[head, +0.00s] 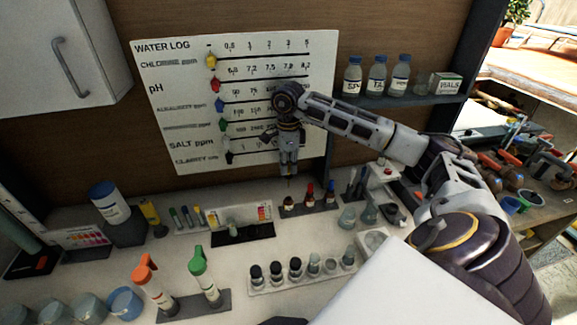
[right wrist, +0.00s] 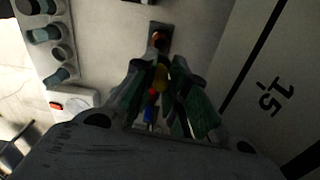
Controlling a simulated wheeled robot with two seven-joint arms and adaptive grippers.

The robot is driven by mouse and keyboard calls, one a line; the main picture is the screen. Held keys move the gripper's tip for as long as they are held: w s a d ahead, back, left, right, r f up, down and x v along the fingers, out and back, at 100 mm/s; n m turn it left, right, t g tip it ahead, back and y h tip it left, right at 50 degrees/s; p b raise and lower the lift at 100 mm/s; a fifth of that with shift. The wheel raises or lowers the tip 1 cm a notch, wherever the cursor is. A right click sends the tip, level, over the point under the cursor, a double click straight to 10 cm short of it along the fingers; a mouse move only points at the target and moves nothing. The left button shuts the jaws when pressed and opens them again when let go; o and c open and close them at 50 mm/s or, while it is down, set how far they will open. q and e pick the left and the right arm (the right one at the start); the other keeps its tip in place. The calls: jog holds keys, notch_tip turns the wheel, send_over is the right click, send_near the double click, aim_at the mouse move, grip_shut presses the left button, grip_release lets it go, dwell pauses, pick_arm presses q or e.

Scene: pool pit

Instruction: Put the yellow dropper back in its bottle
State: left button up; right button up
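My right gripper (head: 289,172) points down above the work surface in the head view. Its fingers are closed around the yellow dropper (right wrist: 161,76), whose yellow bulb shows between the green-tinted fingers in the right wrist view. A thin tip (head: 290,182) hangs below the fingers in the head view. The open brown bottle (head: 288,204) stands below the gripper, with the dropper's tip apart from and above it. Its neck also shows in the right wrist view (right wrist: 160,40). My left gripper is not in view.
Beside the open bottle stand a red-topped bottle (head: 310,192) and a blue-topped bottle (head: 329,192). A row of dark-capped vials (head: 295,268) stands in front. A water log board (head: 180,120) is on the wall behind; a shelf with bottles (head: 376,75) is at the right.

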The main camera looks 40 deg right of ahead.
dwell(0.4)
jog(key=shift+f+b, duration=1.2)
jog(key=shift+f, duration=0.8)
jog(key=shift+f+b, duration=0.9)
jog(key=shift+f, duration=0.35)
jog(key=shift+f+b, duration=1)
jog(key=shift+f, duration=0.35)
jog(key=shift+f+b, duration=0.45)
jog(key=shift+f, duration=0.2)
dwell(1.1)
jog(key=o, duration=0.7)
jog(key=shift+c, duration=0.2)
jog(key=shift+r, duration=0.1)
